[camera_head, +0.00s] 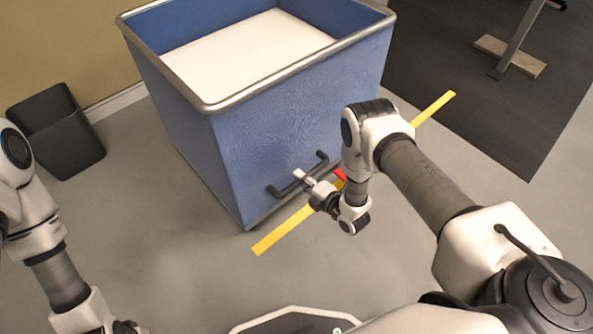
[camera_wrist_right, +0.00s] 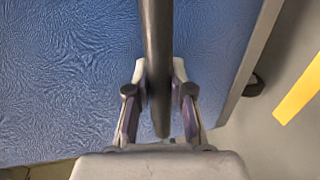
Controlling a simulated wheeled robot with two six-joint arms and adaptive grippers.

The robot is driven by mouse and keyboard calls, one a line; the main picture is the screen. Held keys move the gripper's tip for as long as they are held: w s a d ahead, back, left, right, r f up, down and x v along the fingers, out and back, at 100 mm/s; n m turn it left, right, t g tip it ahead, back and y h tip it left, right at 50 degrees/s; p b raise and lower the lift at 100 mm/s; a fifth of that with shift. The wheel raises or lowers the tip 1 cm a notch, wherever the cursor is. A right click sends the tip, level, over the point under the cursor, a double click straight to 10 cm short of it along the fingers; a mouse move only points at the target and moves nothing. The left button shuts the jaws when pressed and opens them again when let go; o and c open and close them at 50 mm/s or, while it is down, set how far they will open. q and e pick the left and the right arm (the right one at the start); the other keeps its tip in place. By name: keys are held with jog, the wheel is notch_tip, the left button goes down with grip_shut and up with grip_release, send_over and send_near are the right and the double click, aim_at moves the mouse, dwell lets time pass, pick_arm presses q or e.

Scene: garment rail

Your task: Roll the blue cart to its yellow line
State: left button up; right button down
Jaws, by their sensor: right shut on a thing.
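The blue cart (camera_head: 225,150) stands in the upper middle of the head view, with a metal rim and a white inside. Its dark bar handle (camera_head: 285,190) is on the near face. My right gripper (camera_head: 303,177) is shut on the handle. In the right wrist view the handle (camera_wrist_right: 156,60) runs between the fingers of the gripper (camera_wrist_right: 159,90), with the cart's blue face (camera_wrist_right: 65,80) behind. The yellow line (camera_head: 285,230) lies on the floor along the cart's near side; my right arm hides its middle. My left gripper (camera_head: 125,328) is barely in view at the bottom edge.
A black bin (camera_head: 58,130) stands against the wall at left. A dark mat (camera_head: 470,90) with a stand foot (camera_head: 510,57) lies at upper right. A small red patch (camera_head: 340,174) shows beside my right wrist. Grey floor in front of the cart is clear.

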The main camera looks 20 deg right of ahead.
pick_arm(q)
jog(key=shift+s+d+r, duration=0.15)
jog(key=shift+s+r, duration=0.15)
jog(key=shift+s, duration=0.05)
pick_arm(e)
jog(key=shift+v, duration=0.9)
jog(key=shift+f, duration=0.25)
jog(key=c, duration=1)
grip_release()
jog(key=v, duration=1.2)
